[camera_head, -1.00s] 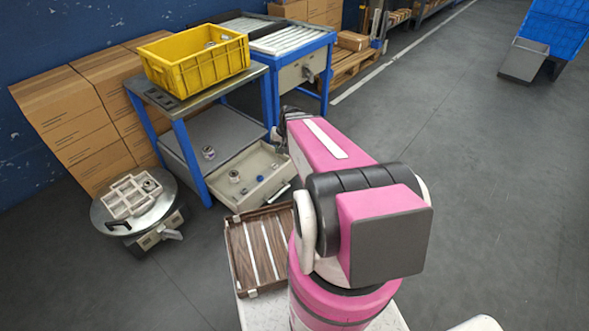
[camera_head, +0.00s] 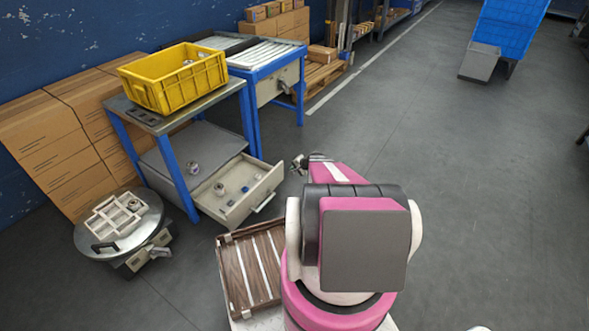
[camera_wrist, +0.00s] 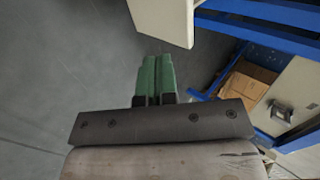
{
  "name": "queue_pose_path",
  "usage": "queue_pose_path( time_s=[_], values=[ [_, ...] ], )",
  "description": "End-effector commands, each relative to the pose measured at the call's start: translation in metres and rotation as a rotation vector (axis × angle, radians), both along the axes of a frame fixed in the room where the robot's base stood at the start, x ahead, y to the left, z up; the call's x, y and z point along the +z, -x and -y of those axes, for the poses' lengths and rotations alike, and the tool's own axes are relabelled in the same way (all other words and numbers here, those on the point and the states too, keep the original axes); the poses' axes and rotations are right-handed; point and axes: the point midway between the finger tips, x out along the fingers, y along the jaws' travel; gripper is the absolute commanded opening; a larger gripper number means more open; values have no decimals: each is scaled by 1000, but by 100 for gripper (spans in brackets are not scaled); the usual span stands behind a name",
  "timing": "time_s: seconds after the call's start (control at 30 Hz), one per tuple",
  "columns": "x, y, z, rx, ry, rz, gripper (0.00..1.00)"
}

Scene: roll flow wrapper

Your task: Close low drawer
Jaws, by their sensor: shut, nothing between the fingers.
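The low drawer (camera_head: 249,209) stands pulled out of the blue-legged table, with its handle (camera_head: 264,202) on the front and a few small round parts inside. My gripper (camera_wrist: 157,75) shows two green fingers pressed together with nothing between them. In the wrist view a pale panel (camera_wrist: 165,18), which looks like part of the drawer, lies just beyond and above the fingertips, apart from them. In the head view my arm hides most of the gripper; its dark end (camera_head: 300,163) shows to the right of the drawer.
A yellow crate (camera_head: 143,95) sits on the table top. A round stand (camera_head: 88,237) with a divided tray is at left. A brown slatted tray (camera_head: 233,283) lies in front of the drawer. A blue roller table (camera_head: 301,103) stands behind.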

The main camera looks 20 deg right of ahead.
Motion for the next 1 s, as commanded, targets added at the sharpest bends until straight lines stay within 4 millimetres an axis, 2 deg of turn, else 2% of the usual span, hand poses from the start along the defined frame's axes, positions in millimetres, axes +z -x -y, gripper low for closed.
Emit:
queue_pose_path(
  time_s=[0.03,0.33,0.6,1.0],
  values=[
    [-9,-9,-4,1,1,-1,0],
    [-47,-41,-29,3,0,-2,0],
    [-43,-66,-47,2,1,0,0],
    [-42,-70,-51,2,1,0,0]
  ],
)
